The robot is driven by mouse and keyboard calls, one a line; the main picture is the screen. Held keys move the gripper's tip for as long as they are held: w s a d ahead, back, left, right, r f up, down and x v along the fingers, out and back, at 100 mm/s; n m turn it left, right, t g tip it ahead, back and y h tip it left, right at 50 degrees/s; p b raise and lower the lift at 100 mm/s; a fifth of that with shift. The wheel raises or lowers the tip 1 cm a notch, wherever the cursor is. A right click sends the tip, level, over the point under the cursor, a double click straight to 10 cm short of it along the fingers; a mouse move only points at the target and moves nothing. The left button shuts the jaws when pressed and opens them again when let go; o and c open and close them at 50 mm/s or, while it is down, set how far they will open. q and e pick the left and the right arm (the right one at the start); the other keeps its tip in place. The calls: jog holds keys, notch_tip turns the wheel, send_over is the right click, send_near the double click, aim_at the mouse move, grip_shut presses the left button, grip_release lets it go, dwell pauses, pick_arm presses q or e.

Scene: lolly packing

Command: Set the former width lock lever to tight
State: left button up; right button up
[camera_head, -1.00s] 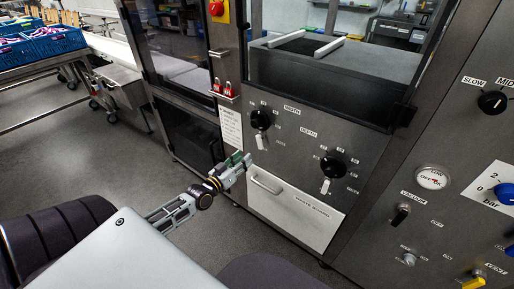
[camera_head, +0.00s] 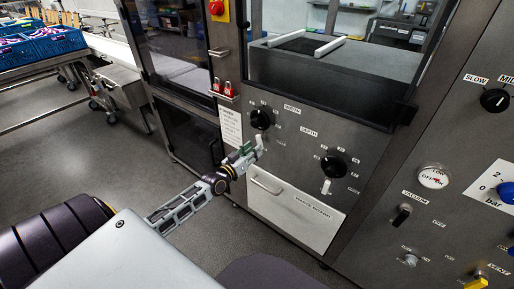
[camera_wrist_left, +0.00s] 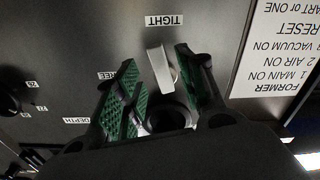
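The width lock lever (camera_head: 259,142) is a small white handle below the black WIDTH knob (camera_head: 261,118) on the grey machine panel. In the left wrist view, which shows the panel upside down, the white lever (camera_wrist_left: 158,66) stands between my left gripper's green-padded fingers. The TIGHT label (camera_wrist_left: 164,20) is above it in that picture and the FREE label (camera_wrist_left: 107,75) to its left. My left gripper (camera_head: 247,151) is open around the lever, with gaps visible on both sides. My right gripper is not in view.
The DEPTH knob (camera_head: 333,167) and its white lever (camera_head: 326,186) are to the right. A white drawer front (camera_head: 293,212) lies just below the gripper. An instruction sheet (camera_head: 230,127) and red padlocks (camera_head: 224,88) are to the left.

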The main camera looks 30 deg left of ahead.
aim_at(260, 142)
pick_arm(q)
jog(key=w, duration=0.3)
jog(key=shift+w+d, duration=0.1)
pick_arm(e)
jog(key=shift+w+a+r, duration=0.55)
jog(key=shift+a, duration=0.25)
pick_arm(q)
jog(key=c, duration=0.7)
grip_shut()
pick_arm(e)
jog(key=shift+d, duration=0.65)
